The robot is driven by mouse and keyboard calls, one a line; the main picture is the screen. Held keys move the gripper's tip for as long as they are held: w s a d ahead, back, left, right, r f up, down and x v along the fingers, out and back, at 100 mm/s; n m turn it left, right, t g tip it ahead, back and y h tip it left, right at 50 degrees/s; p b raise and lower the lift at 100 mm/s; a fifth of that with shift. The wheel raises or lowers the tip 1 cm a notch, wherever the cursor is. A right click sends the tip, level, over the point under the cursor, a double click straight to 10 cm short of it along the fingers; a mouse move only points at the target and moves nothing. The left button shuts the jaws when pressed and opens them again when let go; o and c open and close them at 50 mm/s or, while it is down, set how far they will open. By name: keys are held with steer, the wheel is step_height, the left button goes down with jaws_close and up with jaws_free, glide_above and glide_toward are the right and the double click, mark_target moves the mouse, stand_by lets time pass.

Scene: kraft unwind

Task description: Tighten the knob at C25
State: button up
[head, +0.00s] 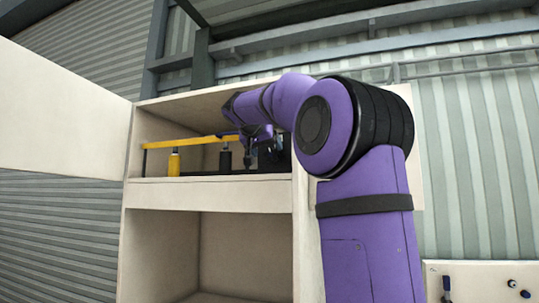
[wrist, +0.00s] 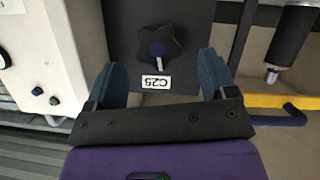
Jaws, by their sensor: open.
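The C25 knob (wrist: 160,44) is a dark, star-shaped knob with a blue centre on a dark grey plate (wrist: 120,30) in the wrist view. A white C25 label (wrist: 155,82), upside down in this view, sits just below it. My gripper (wrist: 163,60) is open, with one blue finger on each side of the label and the knob between and slightly beyond the fingertips. I see no contact with the knob. In the head view my gripper (head: 249,152) is inside the upper cabinet compartment; the knob cannot be made out there.
The upper compartment of the pale cabinet (head: 210,194) also holds a yellow bar (head: 185,144), a yellow cylinder (head: 174,163) and a dark cylinder (head: 225,160). A pale door (head: 60,120) stands open at left. The lower compartment (head: 210,250) looks empty where visible.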

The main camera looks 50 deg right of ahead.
mark_target(270, 152)
steer(key=shift+x, duration=2.05)
